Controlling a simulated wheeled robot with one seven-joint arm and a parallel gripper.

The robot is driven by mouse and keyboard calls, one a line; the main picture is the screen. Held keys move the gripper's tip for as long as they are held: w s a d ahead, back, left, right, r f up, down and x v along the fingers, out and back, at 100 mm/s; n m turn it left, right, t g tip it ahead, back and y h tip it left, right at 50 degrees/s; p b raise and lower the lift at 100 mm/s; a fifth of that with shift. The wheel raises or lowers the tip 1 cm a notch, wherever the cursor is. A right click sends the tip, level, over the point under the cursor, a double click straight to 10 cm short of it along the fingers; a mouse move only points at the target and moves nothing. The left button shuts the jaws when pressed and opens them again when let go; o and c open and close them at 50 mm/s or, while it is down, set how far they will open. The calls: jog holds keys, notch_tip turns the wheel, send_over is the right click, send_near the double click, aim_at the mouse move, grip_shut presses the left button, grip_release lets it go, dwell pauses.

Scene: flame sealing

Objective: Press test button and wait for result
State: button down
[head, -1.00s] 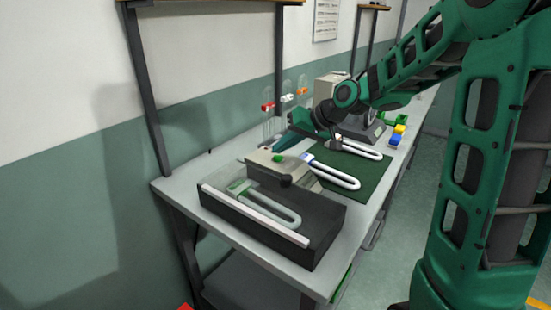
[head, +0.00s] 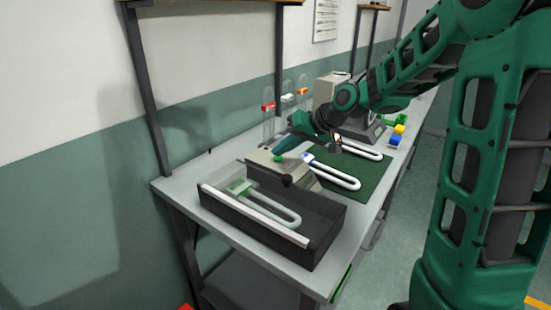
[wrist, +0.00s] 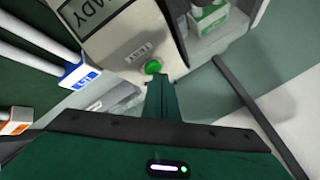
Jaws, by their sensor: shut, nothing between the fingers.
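The green test button (wrist: 153,67) sits on the pale tester box beside a small TEST label (wrist: 138,52); it also shows in the head view (head: 277,157). My gripper (wrist: 160,82) is shut and empty, with its fingertips right beside the button. I cannot tell whether they touch it. In the head view my gripper (head: 277,149) is just above the button. The tester's display (wrist: 90,14) is partly cut off and shows letters ending in "ADY". No test result is visible.
A dark bin (head: 322,243) in front holds a U-shaped tube with a green end (head: 240,187). A tube with a blue end (head: 340,176) and another tube lie on the green mat (head: 377,170).

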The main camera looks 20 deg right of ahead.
aim_at(283, 162)
dwell(0.3)
jog(key=shift+r, duration=0.9)
notch_tip(283, 162, up, 6)
dwell(0.5)
jog(key=shift+s, duration=0.1)
dwell(0.5)
jog(key=s+d+f+m+g+h, duration=0.1)
jog(key=s+d+f+h, duration=0.15)
jog(key=s+d, duration=0.4)
jog(key=s+d+f+m+g+h, duration=0.2)
jog(key=s+d+f, duration=0.2)
jog(key=s, duration=0.5)
jog(key=s+d+f+m+g, duration=0.1)
jog(key=s+d+f+g, duration=0.1)
jog(key=s, duration=0.9)
jog(key=s+d+f+m+g+h, duration=0.1)
jog(key=s+d+f+g, duration=0.1)
jog(key=s, duration=0.9)
jog(key=shift+s+d+f+m, duration=0.4)
jog(key=shift+d+f, duration=0.1)
jog(key=shift+d, duration=0.25)
